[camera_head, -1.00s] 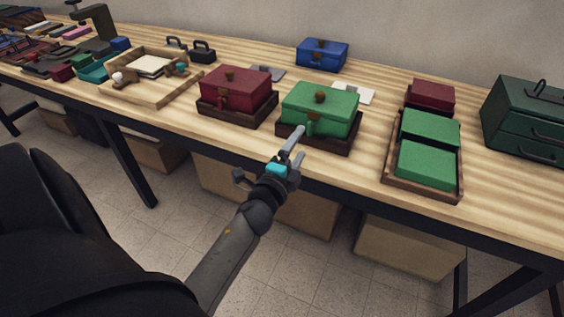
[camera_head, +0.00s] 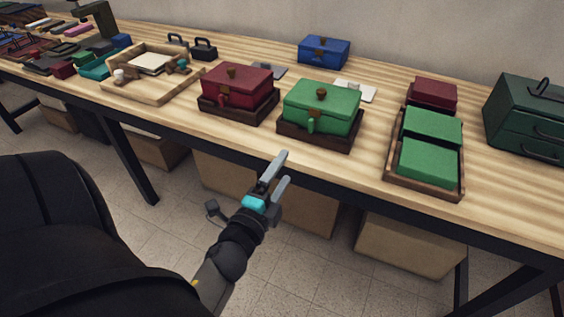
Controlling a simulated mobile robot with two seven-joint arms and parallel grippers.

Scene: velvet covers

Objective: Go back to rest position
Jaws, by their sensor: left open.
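My left gripper (camera_head: 280,169) is open and empty. Its two grey fingers point up and away, in front of the table's front edge in the picture. It is apart from the green box (camera_head: 322,105), which sits closed in a dark wooden tray (camera_head: 330,141) with a brown knob on its lid. A dark red box (camera_head: 238,90) sits closed in a similar tray (camera_head: 216,105) to the left. My right gripper is not in view.
The wooden table (camera_head: 490,175) runs across the view. A tray (camera_head: 392,178) of green and red blocks and a dark green drawer chest (camera_head: 528,115) stand at the right. A blue box (camera_head: 324,51) is at the back. Cardboard boxes (camera_head: 410,240) stand underneath. The floor in front is clear.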

